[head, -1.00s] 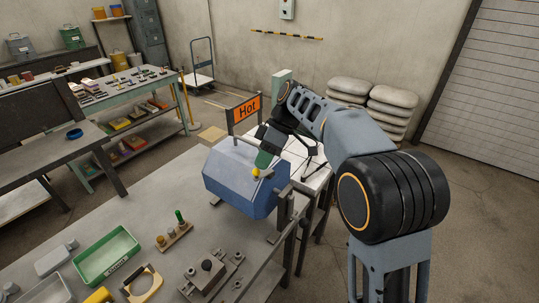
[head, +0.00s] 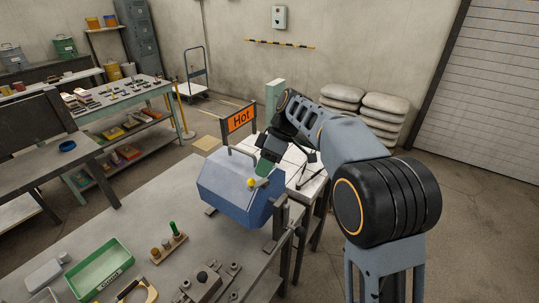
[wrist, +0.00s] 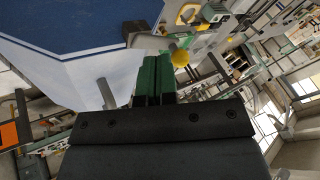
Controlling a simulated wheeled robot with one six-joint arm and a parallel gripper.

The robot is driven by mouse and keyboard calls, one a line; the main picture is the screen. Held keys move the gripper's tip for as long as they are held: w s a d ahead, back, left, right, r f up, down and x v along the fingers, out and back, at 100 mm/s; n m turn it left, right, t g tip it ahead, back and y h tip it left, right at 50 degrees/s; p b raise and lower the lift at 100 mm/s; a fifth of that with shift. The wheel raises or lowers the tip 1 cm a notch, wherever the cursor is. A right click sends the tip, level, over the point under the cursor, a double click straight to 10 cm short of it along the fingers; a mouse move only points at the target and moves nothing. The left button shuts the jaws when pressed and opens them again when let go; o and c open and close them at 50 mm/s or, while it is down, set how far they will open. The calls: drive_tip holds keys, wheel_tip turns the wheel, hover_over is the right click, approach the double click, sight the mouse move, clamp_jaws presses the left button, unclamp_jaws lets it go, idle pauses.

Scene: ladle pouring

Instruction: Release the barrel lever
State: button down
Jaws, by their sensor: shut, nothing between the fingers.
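The blue faceted barrel (head: 225,193) sits on the grey bench in the head view. It also fills the upper left of the wrist view (wrist: 70,25). The lever's yellow knob (head: 251,183) is at the barrel's near right side. In the wrist view the knob (wrist: 181,58) is just right of my fingertips, outside them. My gripper (head: 264,168) is above and slightly right of the knob in the head view. Its green fingers (wrist: 154,80) are together with nothing between them. Whether a finger touches the knob is unclear. The lever's shaft is mostly hidden.
An orange "Hot" sign (head: 240,119) stands behind the barrel, beside a white-topped surface (head: 290,160). A green tray (head: 103,268), a stand with pegs (head: 168,248) and a metal fixture (head: 203,282) occupy the near bench. Grey bench surface is bare left of the barrel.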

drive_tip(key=w+d, duration=0.1)
drive_tip(key=w+d+r+p, duration=0.1)
drive_tip(key=w, duration=0.1)
drive_tip(key=w+r+p, duration=0.1)
drive_tip(key=w, duration=0.1)
drive_tip(key=shift+d+r, duration=0.2)
drive_tip(key=shift+d, duration=0.2)
drive_tip(key=v, duration=0.7)
drive_tip(key=shift+s+r, duration=0.35)
drive_tip(key=shift+r, duration=0.05)
